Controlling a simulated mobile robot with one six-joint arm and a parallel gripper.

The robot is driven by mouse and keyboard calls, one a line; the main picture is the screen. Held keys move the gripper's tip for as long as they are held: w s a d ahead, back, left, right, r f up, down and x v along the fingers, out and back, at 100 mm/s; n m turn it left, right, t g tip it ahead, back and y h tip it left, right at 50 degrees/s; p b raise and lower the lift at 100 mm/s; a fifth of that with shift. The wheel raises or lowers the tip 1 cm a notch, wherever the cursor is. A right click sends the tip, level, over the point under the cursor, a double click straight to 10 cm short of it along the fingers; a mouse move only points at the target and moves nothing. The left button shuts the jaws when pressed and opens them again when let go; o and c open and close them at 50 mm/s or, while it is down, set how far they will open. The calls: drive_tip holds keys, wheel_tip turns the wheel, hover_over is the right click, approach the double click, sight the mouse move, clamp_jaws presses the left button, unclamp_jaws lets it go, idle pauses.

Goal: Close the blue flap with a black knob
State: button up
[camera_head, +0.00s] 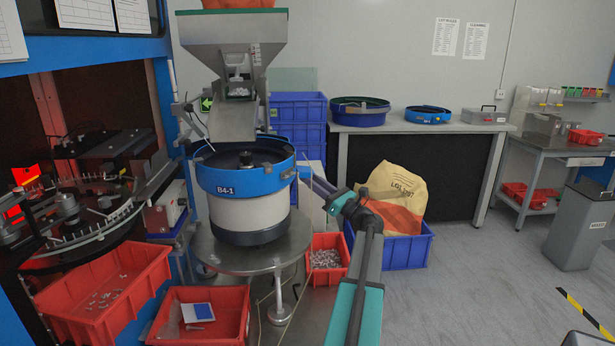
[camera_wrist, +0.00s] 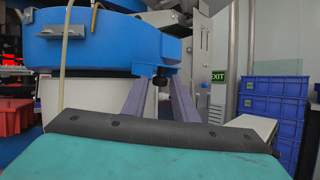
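The blue bowl feeder (camera_head: 235,180), marked B4-1, stands on a white drum on a round metal table. In the head view, a small blue part (camera_head: 289,173) juts from its right side. In the wrist view, a blue block-like part (camera_wrist: 155,50), likely the flap, sticks out at the bowl's side. A small black knob (camera_wrist: 160,80) shows below its lower edge. My gripper (camera_wrist: 157,88) is empty, its two grey fingers apart and pointing at the knob. The knob appears between the fingertips; I cannot tell the remaining distance. My gripper also shows right of the bowl in the head view (camera_head: 316,184).
A steel hopper (camera_head: 235,50) hangs above the bowl. Red bins (camera_head: 328,258) stand below, and stacked blue crates (camera_head: 297,112) are behind. A yellow sack (camera_head: 395,185) sits in a blue crate right of my arm. A thin pale hose (camera_wrist: 66,50) runs down the bowl's front.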

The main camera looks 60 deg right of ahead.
drive_tip(key=shift+x, duration=0.85)
